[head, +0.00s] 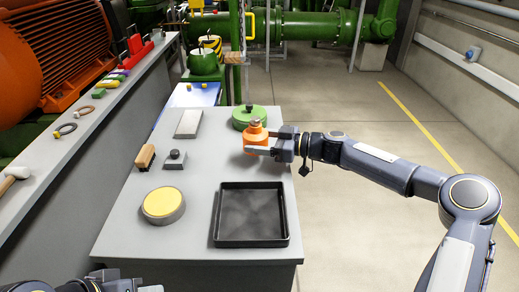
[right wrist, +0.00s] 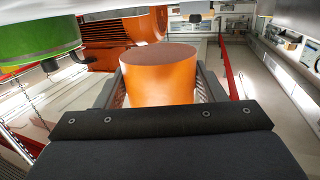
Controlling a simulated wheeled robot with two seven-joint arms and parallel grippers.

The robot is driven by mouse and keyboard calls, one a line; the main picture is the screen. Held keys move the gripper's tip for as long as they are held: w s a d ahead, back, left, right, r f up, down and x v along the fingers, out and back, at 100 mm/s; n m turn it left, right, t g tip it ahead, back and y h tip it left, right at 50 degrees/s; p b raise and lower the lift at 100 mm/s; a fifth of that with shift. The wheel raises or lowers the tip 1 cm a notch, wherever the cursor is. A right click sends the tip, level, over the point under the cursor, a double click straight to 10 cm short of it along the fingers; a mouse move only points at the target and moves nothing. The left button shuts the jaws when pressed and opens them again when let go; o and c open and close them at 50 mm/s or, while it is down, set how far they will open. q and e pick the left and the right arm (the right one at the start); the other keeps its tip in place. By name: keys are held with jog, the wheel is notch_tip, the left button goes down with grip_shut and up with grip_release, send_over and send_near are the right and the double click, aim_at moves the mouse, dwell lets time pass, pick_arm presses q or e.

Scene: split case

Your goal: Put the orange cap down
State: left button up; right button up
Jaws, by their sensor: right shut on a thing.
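The orange cap (head: 256,135) is in my right gripper (head: 262,142), whose two fingers are shut around its sides. It is at the right edge of the grey table (head: 200,225), just in front of the green round cap (head: 245,117). I cannot tell whether its underside touches the table. In the right wrist view the orange cap (right wrist: 160,75) sits between the fingers, with the green cap (right wrist: 38,38) to the left. My left gripper (head: 112,284) shows only partly at the bottom left edge; its fingers are not clear.
A black empty tray (head: 250,242) lies at the table's front right. A yellow-topped disc (head: 163,203), a grey knobbed block (head: 175,160), a wooden-handled tool (head: 145,157) and a pale plate (head: 188,123) lie along the left. The table's middle is bare.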

aim_at(259, 159)
jog(key=shift+w+f, duration=0.25)
notch_tip(259, 159, down, 3)
jog(key=shift+w+f, duration=0.15)
jog(key=shift+f, duration=0.05)
jog(key=shift+f+b, duration=0.15)
jog(key=shift+b, duration=0.15)
jog(key=o, duration=1.1)
jog(key=shift+o, duration=0.2)
